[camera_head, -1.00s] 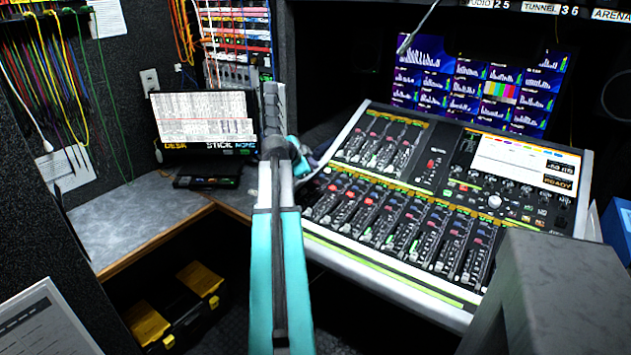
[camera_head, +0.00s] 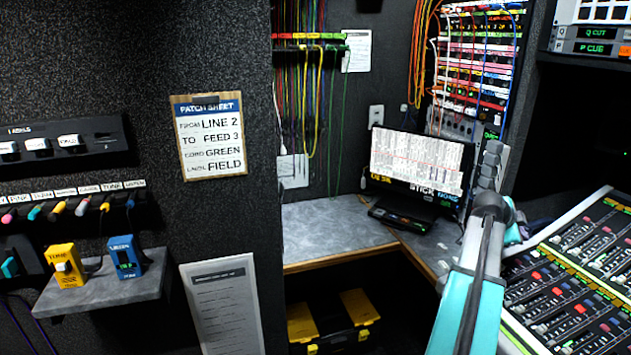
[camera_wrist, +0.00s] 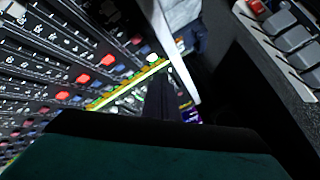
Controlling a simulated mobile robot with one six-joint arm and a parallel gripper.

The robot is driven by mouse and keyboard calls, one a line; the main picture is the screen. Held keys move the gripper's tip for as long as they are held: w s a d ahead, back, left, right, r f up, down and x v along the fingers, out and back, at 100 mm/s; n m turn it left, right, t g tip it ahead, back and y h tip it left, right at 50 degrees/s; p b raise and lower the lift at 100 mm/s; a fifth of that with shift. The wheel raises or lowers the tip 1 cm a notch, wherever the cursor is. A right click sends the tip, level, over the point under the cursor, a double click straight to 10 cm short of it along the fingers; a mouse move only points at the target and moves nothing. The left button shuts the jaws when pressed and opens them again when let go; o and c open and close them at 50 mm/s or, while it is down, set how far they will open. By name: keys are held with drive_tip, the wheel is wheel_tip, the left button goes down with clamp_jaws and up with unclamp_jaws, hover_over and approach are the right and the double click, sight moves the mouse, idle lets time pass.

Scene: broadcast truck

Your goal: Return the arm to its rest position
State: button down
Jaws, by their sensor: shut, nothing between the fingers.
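My arm (camera_head: 475,270) rises in the lower right of the head view, a teal link topped by grey joints, in front of the desk and monitor. My gripper (camera_wrist: 163,92) shows in the wrist view as dark, narrow fingers, shut with nothing between them. The mixing console's faders and red and white knobs (camera_wrist: 100,62) fill the upper left of that view. I cannot tell the gap between the fingers and the console. In the head view I cannot make out the fingers; the arm's upper part seems to hide them.
The mixing console (camera_head: 575,285) lies just right of my arm. A monitor (camera_head: 415,160) stands on the grey corner desk (camera_head: 325,228). A wall shelf (camera_head: 105,292) at left holds yellow and blue boxes. A black and yellow toolbox (camera_head: 335,325) sits below the desk.

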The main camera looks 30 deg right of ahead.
drive_tip(key=w+a+f+n+t+y, duration=0.1)
drive_tip(key=w+a+f+n, duration=0.1)
drive_tip(key=w+a+f, duration=0.7)
drive_tip(key=w+a+f+n+t+y, duration=0.1)
drive_tip(key=w+a+f+n, duration=0.1)
drive_tip(key=w+a+f, duration=0.65)
drive_tip(key=w+a+f+n+y, duration=0.1)
drive_tip(key=w+a+f+n, duration=0.2)
drive_tip(key=w+a+f, duration=0.5)
drive_tip(key=w+a+f+n+y, duration=0.2)
drive_tip(key=w+a+f, duration=0.1)
drive_tip(key=a+f, duration=0.85)
drive_tip(key=s+a+f+n+y, duration=0.1)
drive_tip(key=s+a+f+n, duration=0.15)
drive_tip(key=a+f, duration=0.4)
drive_tip(key=s+a+f+n+g+y, duration=0.1)
drive_tip(key=s+a+f+n, duration=0.15)
drive_tip(key=a, duration=0.75)
drive_tip(key=s+a+f+n, duration=0.2)
drive_tip(key=s+a+f, duration=0.3)
drive_tip(key=a, duration=0.4)
drive_tip(key=s+a+f+n+g+y, duration=0.1)
drive_tip(key=s+a+f+n+g, duration=0.1)
drive_tip(key=s+a+n, duration=0.4)
drive_tip(key=s+a+f+n+g+y, duration=0.2)
drive_tip(key=s+a+f+n, duration=0.2)
drive_tip(key=s+a, duration=0.5)
drive_tip(key=shift+s+a+n+g+y, duration=0.3)
drive_tip(key=shift+s+n, duration=1.1)
drive_tip(key=shift+s, duration=0.9)
